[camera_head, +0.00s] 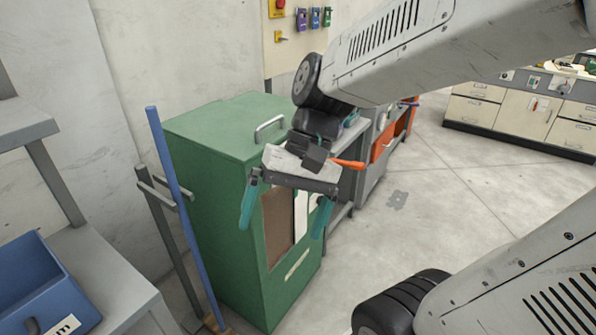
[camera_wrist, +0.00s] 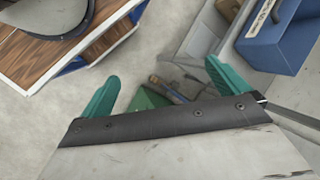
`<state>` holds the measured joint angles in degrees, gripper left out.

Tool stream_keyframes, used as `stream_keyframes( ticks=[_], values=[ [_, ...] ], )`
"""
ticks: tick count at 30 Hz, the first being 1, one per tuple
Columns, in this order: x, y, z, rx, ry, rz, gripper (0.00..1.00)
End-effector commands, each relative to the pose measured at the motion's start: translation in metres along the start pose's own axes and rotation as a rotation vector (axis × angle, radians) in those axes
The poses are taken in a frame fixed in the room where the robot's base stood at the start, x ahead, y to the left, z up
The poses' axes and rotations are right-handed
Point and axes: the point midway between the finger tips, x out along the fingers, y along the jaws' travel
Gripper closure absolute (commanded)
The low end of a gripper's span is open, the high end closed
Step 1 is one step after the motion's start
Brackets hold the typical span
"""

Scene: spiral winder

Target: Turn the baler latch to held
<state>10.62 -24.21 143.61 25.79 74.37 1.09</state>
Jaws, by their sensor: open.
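The green cabinet (camera_head: 207,130), which looks like the baler, stands against the wall in the head view. It has a grey bar handle (camera_head: 270,127) on top and a brown panel in its front. My gripper (camera_head: 285,220) is open and empty, its teal fingers spread in front of the cabinet in that view. I cannot tell whether they touch it. I cannot make out a latch; my gripper and arm hide part of the cabinet. In the wrist view my gripper (camera_wrist: 162,71) shows spread fingers, with a small green patch (camera_wrist: 148,100) between them, perhaps the cabinet.
A blue pole (camera_head: 174,190) leans left of the cabinet. A grey bench with a blue bin (camera_head: 38,285) is at lower left; the blue bin (camera_wrist: 275,45) also shows in the wrist view. Drawers (camera_head: 527,110) stand at far right. The floor (camera_head: 440,190) between is open.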

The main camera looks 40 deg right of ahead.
Motion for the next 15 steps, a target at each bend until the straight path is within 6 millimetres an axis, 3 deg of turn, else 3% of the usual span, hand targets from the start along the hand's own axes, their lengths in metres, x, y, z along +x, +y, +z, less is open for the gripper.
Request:
stream_keyframes(
  ticks=[8, 11, 15],
  values=[
    [0.007, -0.027, -0.091, 0.49, -0.231, -0.511, 0.0],
    [0.003, -0.021, -0.136, 0.666, -0.279, -0.71, 0.0],
    [-0.002, 0.008, -0.204, 0.915, -0.315, -0.996, 0.0]
  ],
)
